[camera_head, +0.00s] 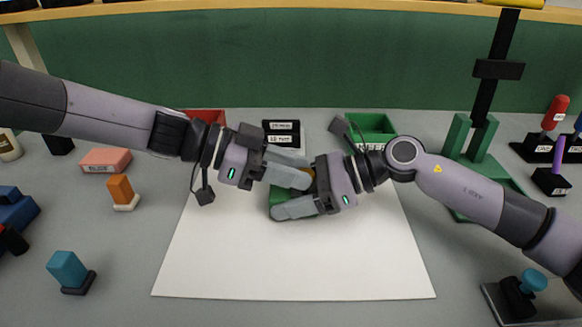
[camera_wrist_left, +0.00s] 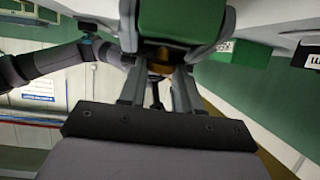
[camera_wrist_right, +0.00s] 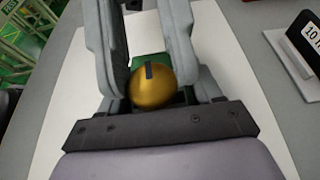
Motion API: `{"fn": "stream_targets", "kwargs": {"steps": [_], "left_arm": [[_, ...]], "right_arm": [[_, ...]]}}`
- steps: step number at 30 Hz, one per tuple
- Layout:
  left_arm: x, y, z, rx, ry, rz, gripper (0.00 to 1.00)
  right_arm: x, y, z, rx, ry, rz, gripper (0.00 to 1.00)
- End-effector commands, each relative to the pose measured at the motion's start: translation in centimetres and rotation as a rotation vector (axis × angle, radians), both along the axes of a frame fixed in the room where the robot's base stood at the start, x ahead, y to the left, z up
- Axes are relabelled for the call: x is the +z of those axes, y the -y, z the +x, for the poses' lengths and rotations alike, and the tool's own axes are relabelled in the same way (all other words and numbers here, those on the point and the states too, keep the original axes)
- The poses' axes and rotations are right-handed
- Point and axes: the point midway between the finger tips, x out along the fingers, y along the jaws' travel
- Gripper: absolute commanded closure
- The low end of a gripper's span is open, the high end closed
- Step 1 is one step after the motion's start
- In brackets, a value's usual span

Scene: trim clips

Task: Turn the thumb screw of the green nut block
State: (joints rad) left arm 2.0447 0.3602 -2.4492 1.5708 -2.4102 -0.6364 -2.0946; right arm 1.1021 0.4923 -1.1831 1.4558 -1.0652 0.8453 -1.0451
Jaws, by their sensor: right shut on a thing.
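The green nut block (camera_head: 278,196) is above the white mat, partly hidden by both grippers. My right gripper (camera_head: 283,194) is shut on the block, one finger along its near side. The thumb screw (camera_wrist_right: 152,88) is a round gold knob with a dark mark. In the right wrist view it sits between the right fingers, close to the palm, with the green block (camera_wrist_right: 150,62) behind it. My left gripper (camera_wrist_left: 157,82) is open, its fingers apart near the screw; whether they touch it is unclear. The block (camera_wrist_left: 182,20) also fills the top of the left wrist view.
The white mat (camera_head: 290,270) is clear in front. Red (camera_head: 206,116) and green (camera_head: 372,124) bins stand behind. Several coloured blocks, including a teal one (camera_head: 67,268), lie at left.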

Motion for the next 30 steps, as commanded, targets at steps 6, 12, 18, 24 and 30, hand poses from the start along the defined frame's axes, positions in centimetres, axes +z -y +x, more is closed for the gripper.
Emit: {"fn": "stream_targets", "kwargs": {"steps": [6, 12, 18, 24, 30], "left_arm": [[0.02, -0.04, 0.04, -0.002, 0.000, 0.000, 0.98], [0.09, 0.06, 0.37, -0.078, 0.005, -0.005, 0.98], [0.08, 0.10, 0.68, -0.205, 0.005, -0.005, 0.98], [0.09, 0.17, 0.89, -0.319, 0.004, -0.004, 0.98], [0.11, 0.14, 0.99, -0.393, 0.003, -0.003, 0.98]], "right_arm": [[0.03, 0.00, 0.01, 0.000, 0.000, 0.001, 0.73], [0.03, 0.00, 0.01, 0.000, 0.000, 0.001, 0.73], [0.03, -0.01, -0.02, 0.001, 0.000, 0.001, 0.73], [0.00, -0.02, -0.05, 0.001, 0.000, 0.000, 0.73], [-0.03, -0.04, -0.07, 0.002, -0.001, 0.000, 0.73]]}}
